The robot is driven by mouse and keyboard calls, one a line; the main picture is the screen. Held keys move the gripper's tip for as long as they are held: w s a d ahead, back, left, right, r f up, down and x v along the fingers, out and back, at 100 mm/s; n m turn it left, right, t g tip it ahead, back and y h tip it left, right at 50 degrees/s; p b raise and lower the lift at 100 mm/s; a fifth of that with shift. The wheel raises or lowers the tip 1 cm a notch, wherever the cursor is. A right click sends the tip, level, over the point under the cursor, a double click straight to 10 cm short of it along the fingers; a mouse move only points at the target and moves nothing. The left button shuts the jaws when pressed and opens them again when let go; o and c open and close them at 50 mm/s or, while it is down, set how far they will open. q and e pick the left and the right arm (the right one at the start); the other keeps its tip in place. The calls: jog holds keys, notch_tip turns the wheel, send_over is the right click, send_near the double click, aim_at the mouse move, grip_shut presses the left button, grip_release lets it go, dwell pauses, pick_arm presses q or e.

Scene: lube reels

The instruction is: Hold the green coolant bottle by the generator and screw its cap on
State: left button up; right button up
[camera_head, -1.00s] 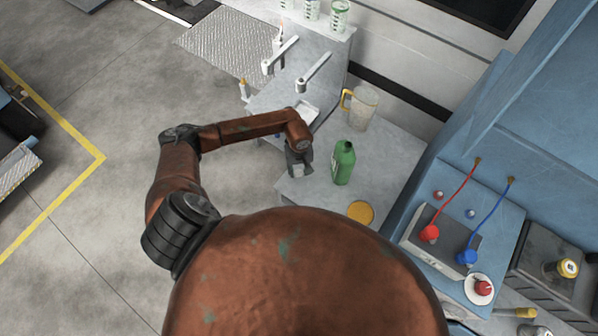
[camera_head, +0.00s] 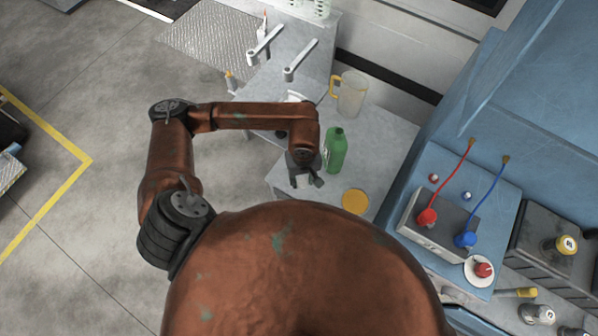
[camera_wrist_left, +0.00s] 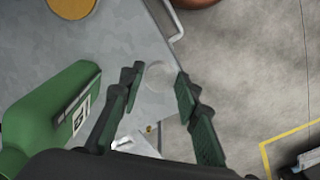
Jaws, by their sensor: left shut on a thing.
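The green coolant bottle (camera_head: 336,152) stands upright on the grey worktop (camera_head: 385,150). It also shows at the left of the left wrist view (camera_wrist_left: 40,125), with a white and black label. My left gripper (camera_head: 305,181) is low over the worktop's front edge, just left and in front of the bottle, not around it. In the left wrist view its fingers (camera_wrist_left: 158,82) are closed about a pale round thing (camera_wrist_left: 158,74), apparently the cap; its faint outline makes this hard to be sure of. My right gripper is not in view.
A yellow disc (camera_head: 355,201) lies on the worktop in front of the bottle. A clear jug with a yellow handle (camera_head: 351,95) stands behind it. At right is a blue cabinet with a battery box with red and blue leads (camera_head: 438,226). Open floor lies at left.

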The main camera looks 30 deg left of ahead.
pick_arm(q)
jog(key=shift+s+d+r, duration=0.1)
jog(key=shift+s+d, duration=0.05)
jog(key=shift+d, duration=0.05)
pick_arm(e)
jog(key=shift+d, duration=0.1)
pick_arm(q)
jog(key=shift+w+a+r+m, duration=0.15)
jog(key=shift+w+a+m, duration=0.05)
jog(key=shift+w+m, duration=0.1)
jog(key=w+a+r+m+b, duration=0.3)
jog(key=w+r+m, duration=0.4)
jog(key=shift+a+r+m, duration=0.25)
jog(key=shift+r+m, duration=0.05)
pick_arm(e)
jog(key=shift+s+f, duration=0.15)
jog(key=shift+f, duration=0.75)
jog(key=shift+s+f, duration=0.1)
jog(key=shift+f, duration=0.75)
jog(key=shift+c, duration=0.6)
